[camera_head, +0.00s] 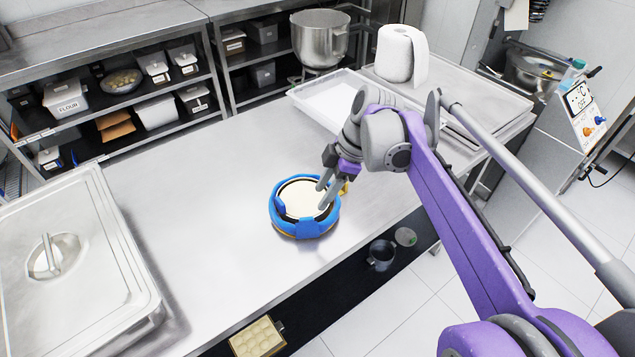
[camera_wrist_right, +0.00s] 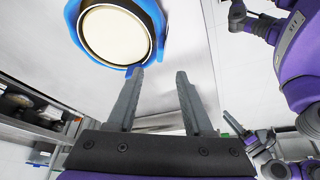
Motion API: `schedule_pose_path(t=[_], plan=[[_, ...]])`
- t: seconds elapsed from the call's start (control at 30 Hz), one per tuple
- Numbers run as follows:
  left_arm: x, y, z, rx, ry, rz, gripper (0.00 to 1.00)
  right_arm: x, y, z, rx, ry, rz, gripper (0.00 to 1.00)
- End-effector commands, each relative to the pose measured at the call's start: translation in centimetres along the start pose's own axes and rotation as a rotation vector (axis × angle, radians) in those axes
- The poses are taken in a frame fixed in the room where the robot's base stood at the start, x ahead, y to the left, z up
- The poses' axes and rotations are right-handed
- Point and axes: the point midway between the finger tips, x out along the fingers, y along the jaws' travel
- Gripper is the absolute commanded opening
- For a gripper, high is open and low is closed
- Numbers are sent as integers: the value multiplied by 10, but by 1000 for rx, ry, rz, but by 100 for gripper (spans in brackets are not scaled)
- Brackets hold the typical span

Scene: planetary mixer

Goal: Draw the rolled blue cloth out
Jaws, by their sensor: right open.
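The blue cloth (camera_head: 287,227) is wrapped as a band around the side of a round, cream-topped object (camera_head: 300,198) with a dark rim, on the steel worktop. In the right wrist view the blue cloth (camera_wrist_right: 156,28) shows around the same round top (camera_wrist_right: 114,36). My right gripper (camera_head: 324,193) is at the right side of the round object, its fingers pointing down and overlapping its edge in the head view. In the wrist view my right gripper (camera_wrist_right: 160,74) is open with nothing between its fingers. One fingertip is close to the cloth's edge; I cannot tell whether they touch.
A lidded steel pan (camera_head: 90,265) fills the left of the worktop (camera_head: 205,230). A paper roll (camera_head: 402,55) and a shallow tray (camera_head: 325,98) are at the back. A dark cup (camera_head: 381,254) and a yellowish block (camera_head: 257,338) sit beyond the front edge.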

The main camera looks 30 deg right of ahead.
Motion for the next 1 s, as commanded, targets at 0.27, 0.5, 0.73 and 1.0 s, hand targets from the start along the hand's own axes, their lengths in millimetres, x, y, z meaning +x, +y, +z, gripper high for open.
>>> schedule_pose_path(t=[0.27,0.5,0.73,1.0], plan=[[4,0,4,0,-4,0,43,53,0,0,0,-1,-1,51],[5,0,6,0,-5,0,43,83,0,0,1,-2,1,51],[6,0,6,0,-5,0,43,90,0,0,1,-2,1,51],[6,0,6,0,-5,0,43,90,0,0,2,-2,1,35]])
